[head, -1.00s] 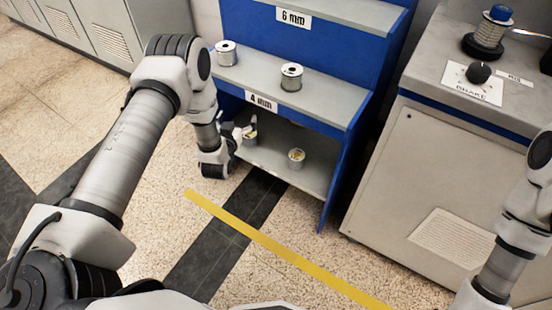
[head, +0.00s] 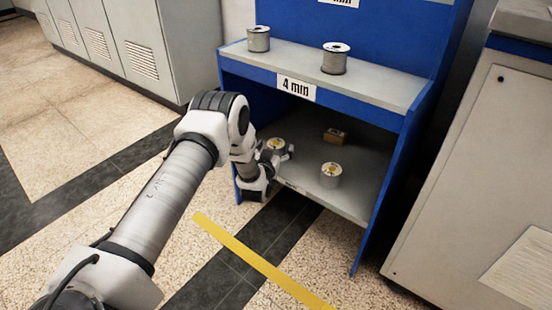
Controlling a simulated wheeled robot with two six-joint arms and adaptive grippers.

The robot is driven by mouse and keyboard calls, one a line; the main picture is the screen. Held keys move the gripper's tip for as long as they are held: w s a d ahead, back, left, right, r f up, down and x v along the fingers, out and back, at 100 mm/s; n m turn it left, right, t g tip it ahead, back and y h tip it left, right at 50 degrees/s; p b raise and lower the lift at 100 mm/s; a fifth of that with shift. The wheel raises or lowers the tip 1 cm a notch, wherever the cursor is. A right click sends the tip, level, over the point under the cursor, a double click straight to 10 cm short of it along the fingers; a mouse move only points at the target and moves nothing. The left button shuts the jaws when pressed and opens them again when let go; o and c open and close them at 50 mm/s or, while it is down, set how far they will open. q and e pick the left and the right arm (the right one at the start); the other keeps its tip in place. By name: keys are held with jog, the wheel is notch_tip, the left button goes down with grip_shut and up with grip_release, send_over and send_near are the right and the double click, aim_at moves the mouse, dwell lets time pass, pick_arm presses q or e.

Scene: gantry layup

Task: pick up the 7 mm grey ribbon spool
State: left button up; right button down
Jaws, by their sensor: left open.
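Grey spools stand on the blue shelf rack (head: 232,75). On the bottom shelf, one grey spool with a yellowish centre (head: 277,144) is at the left, beside my left gripper (head: 279,154). A second grey spool with a yellow centre (head: 331,175) stands upright to its right. My left gripper is open and reaches into the bottom shelf from the left. It partly hides the left spool, and I cannot tell whether its fingers are around it or touching it. No 7 mm label is readable. My right gripper is out of view.
Two grey spools, left (head: 259,39) and right (head: 336,58), stand on the shelf above, marked with a 4 mm label (head: 296,88). A grey cabinet (head: 480,170) stands right of the rack.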

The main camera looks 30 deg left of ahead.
pick_arm(q)
jog(key=shift+w+a+f, duration=0.1)
jog(key=shift+w+a, duration=0.05)
jog(key=shift+w, duration=0.25)
jog(key=shift+r, duration=0.2)
jog(key=c, duration=1.6)
jog(key=shift+c, duration=0.3)
jog(key=shift+r, duration=0.1)
